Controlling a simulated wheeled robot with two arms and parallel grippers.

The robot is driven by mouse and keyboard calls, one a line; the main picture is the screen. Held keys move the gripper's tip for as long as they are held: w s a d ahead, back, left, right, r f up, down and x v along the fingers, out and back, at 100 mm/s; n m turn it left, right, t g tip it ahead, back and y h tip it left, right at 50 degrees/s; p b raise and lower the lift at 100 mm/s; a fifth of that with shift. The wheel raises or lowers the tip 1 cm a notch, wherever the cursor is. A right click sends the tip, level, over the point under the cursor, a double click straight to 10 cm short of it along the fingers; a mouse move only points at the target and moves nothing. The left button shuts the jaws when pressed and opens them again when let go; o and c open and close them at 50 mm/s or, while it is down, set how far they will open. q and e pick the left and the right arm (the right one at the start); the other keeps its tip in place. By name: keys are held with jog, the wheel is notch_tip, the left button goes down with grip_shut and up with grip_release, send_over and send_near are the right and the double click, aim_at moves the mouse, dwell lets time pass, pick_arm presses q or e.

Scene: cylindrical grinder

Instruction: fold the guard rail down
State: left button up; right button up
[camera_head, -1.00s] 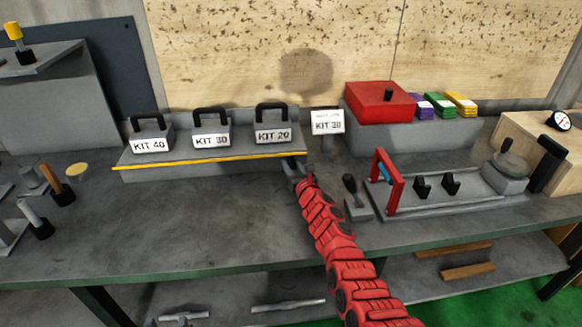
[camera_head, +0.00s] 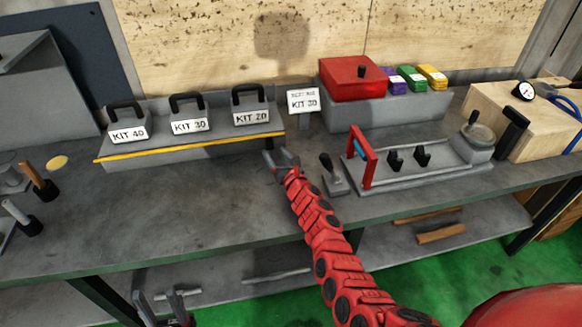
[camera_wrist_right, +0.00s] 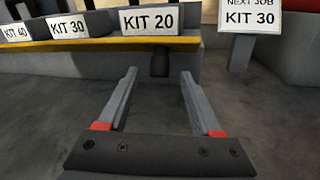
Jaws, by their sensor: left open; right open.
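A long yellow rail (camera_head: 190,149) runs along the front edge of the grey kit shelf (camera_head: 118,161); it also shows in the right wrist view (camera_wrist_right: 100,43). I take it to be the guard rail. Behind it stand the KIT 40 (camera_head: 128,135), KIT 30 (camera_head: 190,126) and KIT 20 (camera_head: 251,118) cases. A small dark block (camera_wrist_right: 160,62) sits under the rail below KIT 20. My right gripper (camera_head: 280,160) is open and empty, just in front of the shelf's right end; its fingers point toward that block, apart from it. My left gripper (camera_head: 162,298) is open and empty, low at the bottom left.
Right of my right gripper are a black-knobbed lever (camera_head: 333,176) and a fixture with a red frame (camera_head: 364,157). A KIT 30 sign (camera_head: 303,100) and a red box (camera_head: 352,80) stand behind. Hammer-like tools (camera_head: 38,181) lie left. The bench middle is clear.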

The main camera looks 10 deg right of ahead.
jog(key=p+v, duration=0.6)
jog(key=v, duration=0.4)
jog(key=shift+s+d+r+p, duration=0.1)
jog(key=shift+s+p, duration=0.2)
jog(key=shift+s, duration=0.05)
jog(key=shift+s+d, duration=0.2)
jog(key=shift+s, duration=0.45)
